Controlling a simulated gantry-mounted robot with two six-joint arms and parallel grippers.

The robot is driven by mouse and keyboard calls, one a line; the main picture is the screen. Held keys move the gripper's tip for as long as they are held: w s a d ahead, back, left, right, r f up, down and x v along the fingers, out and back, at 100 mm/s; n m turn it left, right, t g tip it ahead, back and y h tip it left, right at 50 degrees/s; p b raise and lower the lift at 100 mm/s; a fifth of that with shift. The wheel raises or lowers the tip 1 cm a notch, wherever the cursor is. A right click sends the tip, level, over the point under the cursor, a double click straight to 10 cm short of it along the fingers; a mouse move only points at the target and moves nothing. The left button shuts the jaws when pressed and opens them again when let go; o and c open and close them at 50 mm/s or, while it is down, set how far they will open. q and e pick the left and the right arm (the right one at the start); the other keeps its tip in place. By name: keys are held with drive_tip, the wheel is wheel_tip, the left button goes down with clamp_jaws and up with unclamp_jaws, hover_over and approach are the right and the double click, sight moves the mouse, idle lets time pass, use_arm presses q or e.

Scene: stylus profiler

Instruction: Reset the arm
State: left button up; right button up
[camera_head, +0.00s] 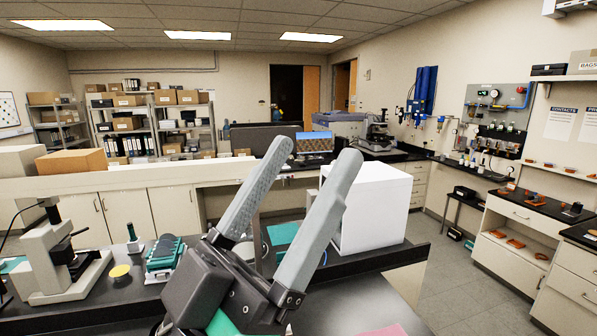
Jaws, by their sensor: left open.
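My left gripper (316,153) rises from the bottom middle of the head view, close to the camera. Its two grey fingers point up and to the right and are spread apart, with nothing held between them. A white and grey instrument with a stand and a dark head (50,250) is on the black bench at the left; I cannot tell whether it is the stylus profiler. A plain white box (372,210) stands on the bench behind and right of the gripper, partly hidden by a finger. My right gripper is not in view.
A teal rack (165,252), a yellow disc (120,271) and a small bottle (134,238) are on the bench left of the gripper. A pink sheet (382,330) lies at the bottom. The bench's right edge meets open floor (462,275).

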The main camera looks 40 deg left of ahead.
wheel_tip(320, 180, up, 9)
drive_tip(key=p, duration=0.9)
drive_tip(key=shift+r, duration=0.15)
